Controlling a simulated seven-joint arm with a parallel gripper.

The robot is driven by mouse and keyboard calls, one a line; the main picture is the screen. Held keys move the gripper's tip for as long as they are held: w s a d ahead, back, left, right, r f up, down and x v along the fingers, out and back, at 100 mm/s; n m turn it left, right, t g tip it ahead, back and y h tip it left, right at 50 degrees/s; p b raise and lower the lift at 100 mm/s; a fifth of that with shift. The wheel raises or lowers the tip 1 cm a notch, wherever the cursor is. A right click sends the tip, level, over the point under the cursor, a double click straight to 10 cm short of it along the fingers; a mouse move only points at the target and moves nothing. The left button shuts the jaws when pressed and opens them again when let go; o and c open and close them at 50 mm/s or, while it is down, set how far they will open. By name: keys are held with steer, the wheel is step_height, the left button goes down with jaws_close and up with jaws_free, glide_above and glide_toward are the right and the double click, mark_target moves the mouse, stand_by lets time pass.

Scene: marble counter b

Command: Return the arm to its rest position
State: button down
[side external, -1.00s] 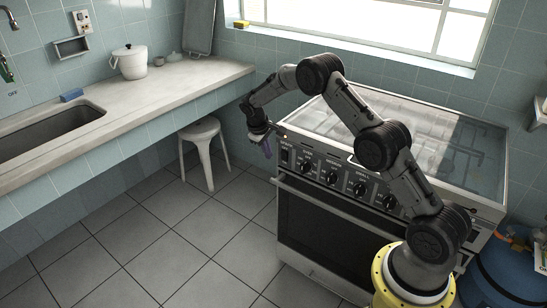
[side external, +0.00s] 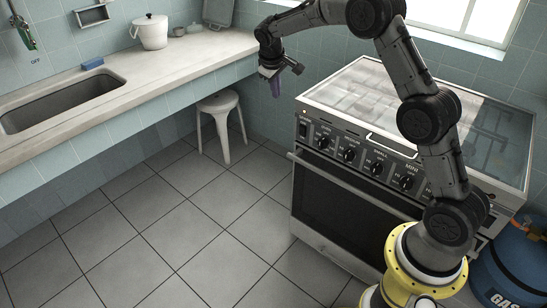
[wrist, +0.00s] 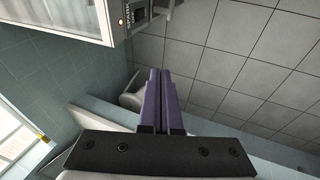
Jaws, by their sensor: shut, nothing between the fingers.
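My gripper (side external: 276,88) hangs at the end of my raised arm, in front of the counter's right end and left of the stove in the side view. Its purple fingers point down and hold nothing. In the wrist view the two fingers of my gripper (wrist: 160,72) lie side by side, closed together, with nothing between them. The gripper touches nothing that I can see.
The stove (side external: 360,215) with its glass lid stands right of the gripper. A white stool (side external: 220,105) is below left, partly under the counter (side external: 170,65). A white pot (side external: 150,32) sits on the counter. A blue gas cylinder (side external: 510,262) stands at right. The floor is clear.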

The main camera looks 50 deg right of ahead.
steer(key=s+a+r+t, duration=0.1)
steer(key=s+a+r, duration=0.2)
steer(key=s+r, duration=0.3)
steer(key=s+a+r+t+y, duration=0.1)
steer(key=s+a+r, duration=0.3)
steer(key=s+r, duration=0.25)
steer(key=s+a+r+t, duration=0.1)
steer(key=s+a+r, duration=0.2)
steer(key=s+r, duration=0.3)
steer(key=s+a+f+t+y, duration=0.15)
steer(key=s+a, duration=0.25)
steer(key=s, duration=0.9)
steer(key=s+a+f+g+y, duration=0.1)
steer(key=s+a+f, duration=0.1)
steer(key=s+f, duration=0.5)
steer(key=shift+s+a, duration=0.25)
steer(key=shift+a, duration=0.15)
